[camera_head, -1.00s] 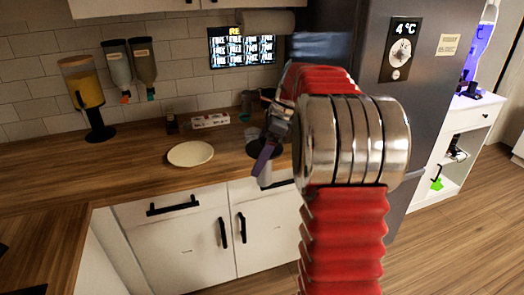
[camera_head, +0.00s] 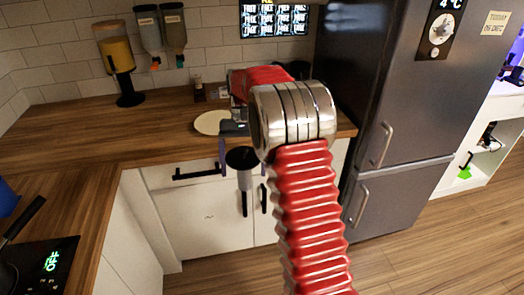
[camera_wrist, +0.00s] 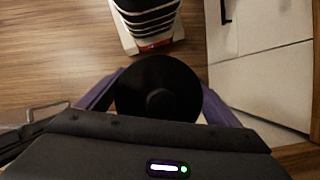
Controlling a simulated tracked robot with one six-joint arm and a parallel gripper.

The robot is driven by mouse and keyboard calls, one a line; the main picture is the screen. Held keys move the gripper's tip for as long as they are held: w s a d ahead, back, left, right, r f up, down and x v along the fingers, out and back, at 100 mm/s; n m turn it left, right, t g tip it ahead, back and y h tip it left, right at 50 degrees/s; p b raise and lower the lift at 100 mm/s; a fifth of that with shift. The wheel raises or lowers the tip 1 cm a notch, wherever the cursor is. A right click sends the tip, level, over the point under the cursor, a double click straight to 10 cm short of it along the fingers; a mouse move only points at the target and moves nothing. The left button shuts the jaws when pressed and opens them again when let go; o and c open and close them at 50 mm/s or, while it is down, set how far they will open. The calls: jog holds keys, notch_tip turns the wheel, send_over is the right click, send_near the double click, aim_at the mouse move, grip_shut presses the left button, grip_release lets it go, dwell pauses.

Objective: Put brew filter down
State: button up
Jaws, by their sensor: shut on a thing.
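The filter hangs roughly upright in front of the white cabinet doors, off the counter's front edge. In the wrist view the black round top (camera_wrist: 158,75) fills the space between the purple fingers, with floor and a cabinet front beyond. My arm hides part of the counter behind the gripper.
The wooden counter (camera_head: 90,140) has wide clear room on the left. A pale plate (camera_head: 207,124) lies partly hidden behind my gripper. A dispenser (camera_head: 116,58) stands at the back. A hob (camera_head: 50,262) reading OFF is at lower left. The fridge (camera_head: 385,100) stands right.

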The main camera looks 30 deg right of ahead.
jog(key=a+f+n+h, duration=0.2)
jog(key=a+f+n, duration=0.3)
jog(key=a, duration=0.5)
jog(key=shift+w+a+f, duration=0.15)
jog(key=shift+a+f, duration=0.1)
jog(key=shift+f, duration=0.6)
jog(key=shift+a, duration=0.1)
